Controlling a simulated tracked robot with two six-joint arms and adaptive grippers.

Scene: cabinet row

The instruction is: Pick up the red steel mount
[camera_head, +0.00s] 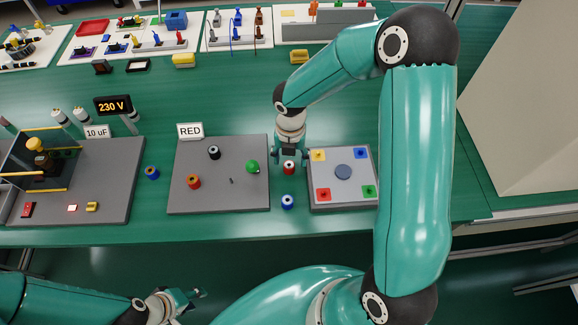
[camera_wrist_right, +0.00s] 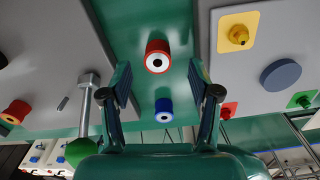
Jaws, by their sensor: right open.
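A red cylindrical mount (camera_head: 289,168) with a pale ring on its end stands on the green bench between two grey boards. The right wrist view shows this red mount (camera_wrist_right: 157,48) just beyond and between the fingertips. My right gripper (camera_head: 290,158) is open above it, pointing down, with its fingers apart and nothing held. The fingers (camera_wrist_right: 160,82) show no contact with the mount. Another red mount (camera_head: 193,181), with a dark centre, sits on the grey board labelled RED. My left gripper (camera_head: 198,294) is low in the head view, away from the bench objects; its opening is unclear.
A blue mount (camera_head: 288,202) stands close in front of the red one, and another blue mount (camera_head: 152,172) lies further left. A green knob (camera_head: 252,167) stands on the left board's edge. The right board (camera_head: 330,203) carries coloured squares.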

